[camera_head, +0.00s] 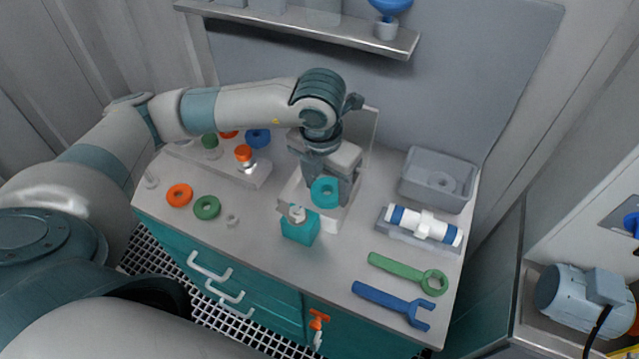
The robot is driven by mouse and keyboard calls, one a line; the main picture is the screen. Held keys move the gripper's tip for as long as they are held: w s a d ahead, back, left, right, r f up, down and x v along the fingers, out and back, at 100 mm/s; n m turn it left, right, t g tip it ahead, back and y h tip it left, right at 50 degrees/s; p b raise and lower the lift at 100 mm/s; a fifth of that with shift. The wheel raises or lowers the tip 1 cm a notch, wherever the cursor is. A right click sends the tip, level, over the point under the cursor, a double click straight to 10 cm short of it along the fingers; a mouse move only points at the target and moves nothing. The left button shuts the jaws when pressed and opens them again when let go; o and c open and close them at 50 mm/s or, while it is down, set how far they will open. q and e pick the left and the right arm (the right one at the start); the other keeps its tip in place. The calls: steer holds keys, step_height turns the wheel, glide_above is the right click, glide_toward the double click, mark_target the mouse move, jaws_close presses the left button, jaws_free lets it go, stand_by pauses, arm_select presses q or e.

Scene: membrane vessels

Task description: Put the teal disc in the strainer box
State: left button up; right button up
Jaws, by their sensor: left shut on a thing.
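The teal disc (325,202), a ring with a hole in its middle, is at the fingertips of my left gripper (338,182). The gripper is shut on it above the middle of the bench. A teal square box (299,235) with a grey round fitting on top stands just in front of the disc, to its lower left. A grey open box (409,187) with a round feature inside stands at the back right of the bench. The picture does not settle which of the two is the strainer box. My right gripper is not in view.
On the bench (265,260), an orange ring (179,203) and a green ring (207,214) lie left. A white-blue cartridge (425,223) in a tray, a green wrench (395,266) and a blue wrench (385,297) lie right. A shelf (300,20) hangs behind.

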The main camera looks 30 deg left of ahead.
mark_target(319, 181)
arm_select(q)
steer(key=w+a+f+p, duration=0.1)
steer(key=w+a+f, duration=0.1)
steer(key=w+a, duration=0.1)
steer(key=shift+f, duration=0.2)
steer(key=shift+w+a+f, duration=0.3)
steer(key=shift+w+f, duration=0.05)
steer(key=shift+f+p, duration=0.65)
steer(key=shift+p, duration=0.05)
step_height(319, 181, down, 2)
steer(key=shift+p, duration=0.5)
steer(key=shift+f, duration=0.3)
steer(key=shift+f+b, duration=0.25)
steer(key=shift+b, duration=0.05)
